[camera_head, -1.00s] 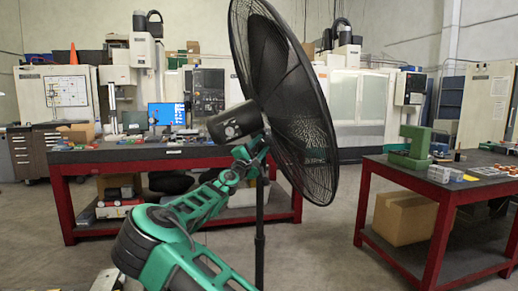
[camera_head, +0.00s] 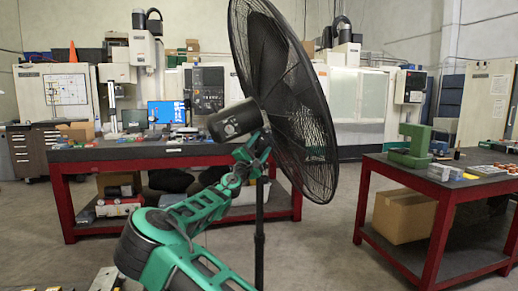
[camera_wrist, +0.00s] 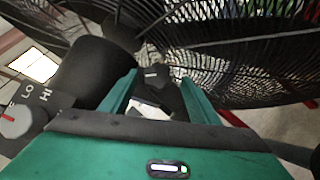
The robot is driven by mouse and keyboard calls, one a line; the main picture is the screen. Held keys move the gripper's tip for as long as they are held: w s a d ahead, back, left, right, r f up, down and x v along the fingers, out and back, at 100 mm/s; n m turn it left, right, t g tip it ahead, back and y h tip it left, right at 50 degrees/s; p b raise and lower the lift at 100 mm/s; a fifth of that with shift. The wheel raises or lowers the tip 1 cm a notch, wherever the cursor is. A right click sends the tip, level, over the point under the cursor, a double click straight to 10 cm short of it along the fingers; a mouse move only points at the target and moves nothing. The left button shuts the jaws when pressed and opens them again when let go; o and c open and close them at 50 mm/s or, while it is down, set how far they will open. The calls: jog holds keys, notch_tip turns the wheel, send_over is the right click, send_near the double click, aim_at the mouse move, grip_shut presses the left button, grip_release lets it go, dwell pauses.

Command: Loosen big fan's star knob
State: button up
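The big fan (camera_head: 285,100) stands on a thin dark pole, its round black cage tilted and its motor housing (camera_head: 235,121) facing left. In the wrist view, the motor housing (camera_wrist: 92,72) is left of my gripper, and the cage (camera_wrist: 235,60) fills the upper part. The small black star knob (camera_wrist: 157,75) shows between the fingertips of my gripper (camera_wrist: 158,80), with a visible gap on each side. The fingers are apart. In the head view, my gripper (camera_head: 258,146) is just below and right of the motor housing, and the knob cannot be made out there.
A speed dial (camera_wrist: 15,120) marked LO and HI is at the left of the wrist view. A red-framed bench (camera_head: 62,185) stands behind the fan. Another red-framed table (camera_head: 385,161) with a green block (camera_head: 408,147) stands at right. Floor between them is clear.

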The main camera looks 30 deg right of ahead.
jog(key=shift+a, duration=0.1)
jog(key=v, duration=1)
jog(key=shift+a+f, duration=0.2)
jog(key=shift+a, duration=0.05)
jog(key=shift+s, duration=0.1)
notch_tip(320, 180, up, 7)
jog(key=a+m+g+y, duration=0.1)
jog(key=m+g+y, duration=0.35)
jog(key=m, duration=0.35)
jog(key=shift+h, duration=0.25)
jog(key=x, duration=1)
jog(key=shift+w+d, duration=0.1)
jog(key=shift+w, duration=0.2)
